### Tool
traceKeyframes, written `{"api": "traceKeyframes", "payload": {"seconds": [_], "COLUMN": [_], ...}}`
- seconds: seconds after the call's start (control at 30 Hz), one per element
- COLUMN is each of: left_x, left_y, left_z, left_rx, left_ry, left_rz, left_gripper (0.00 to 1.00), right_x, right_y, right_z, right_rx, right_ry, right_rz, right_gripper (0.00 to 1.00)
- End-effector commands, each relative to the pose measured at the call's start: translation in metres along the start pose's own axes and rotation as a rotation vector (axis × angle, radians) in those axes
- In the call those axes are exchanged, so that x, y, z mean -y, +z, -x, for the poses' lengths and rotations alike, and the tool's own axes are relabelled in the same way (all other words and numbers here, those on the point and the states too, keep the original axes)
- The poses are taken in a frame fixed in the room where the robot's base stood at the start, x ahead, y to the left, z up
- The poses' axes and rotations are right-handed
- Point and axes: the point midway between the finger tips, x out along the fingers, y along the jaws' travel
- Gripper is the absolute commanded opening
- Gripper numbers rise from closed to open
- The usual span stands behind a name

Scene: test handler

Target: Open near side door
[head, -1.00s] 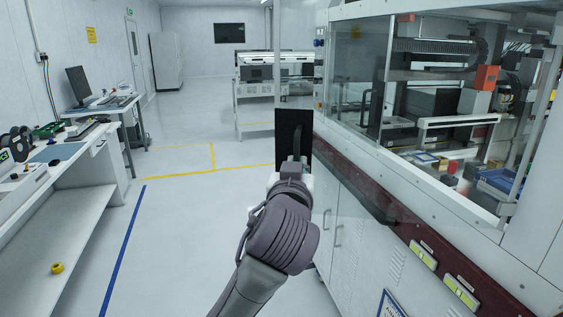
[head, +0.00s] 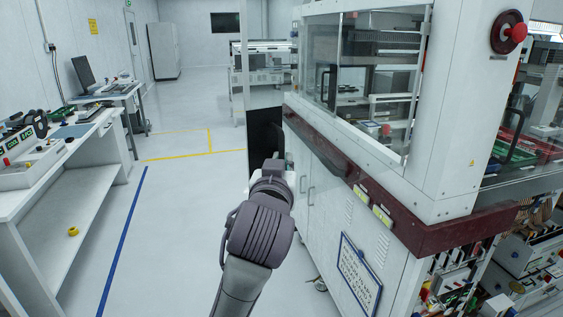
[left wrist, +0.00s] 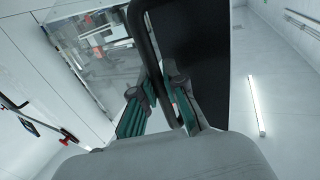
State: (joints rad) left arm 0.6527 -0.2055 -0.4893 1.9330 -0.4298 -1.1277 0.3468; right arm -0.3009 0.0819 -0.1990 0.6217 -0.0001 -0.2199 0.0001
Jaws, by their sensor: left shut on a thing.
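My left gripper (head: 272,166) reaches forward along the near side of the white machine (head: 320,190). In the left wrist view its green-padded fingers (left wrist: 164,88) are shut on a black bar handle (left wrist: 142,40), which runs up between them. A black panel (left wrist: 205,50) lies behind the handle; the head view also shows this panel (head: 264,128), upright just beyond the gripper. A thin pale upright post (head: 243,60) stands above the panel's left edge. The wrist hides the gripped handle in the head view. My right gripper is out of view.
Another dark handle (head: 329,86) shows on the machine's glazed side. A red emergency stop (head: 517,32) marks the near corner. The left workbench (head: 75,180) and a desk with a monitor (head: 84,72) line the left. Clear floor (head: 165,230) lies between.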

Motion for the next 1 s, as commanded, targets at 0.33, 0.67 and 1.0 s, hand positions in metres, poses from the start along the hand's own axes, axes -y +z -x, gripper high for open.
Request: {"api": "traceKeyframes", "payload": {"seconds": [0.33,0.67,1.0], "left_x": [0.0003,0.0000,-0.0008], "left_y": [-0.0009,-0.0006,-0.0036], "left_z": [-0.0005,-0.0005,-0.0005], "left_rx": [-0.003,-0.002,-0.003], "left_ry": [-0.003,-0.002,0.000], "left_rz": [-0.003,-0.001,0.000], "left_gripper": [0.00,0.37,0.37], "right_x": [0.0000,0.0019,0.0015], "right_y": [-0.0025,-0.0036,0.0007], "right_z": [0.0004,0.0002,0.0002], "right_rx": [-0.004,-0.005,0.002], "right_ry": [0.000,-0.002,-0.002], "right_rz": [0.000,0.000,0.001], "right_gripper": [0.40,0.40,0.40]}}
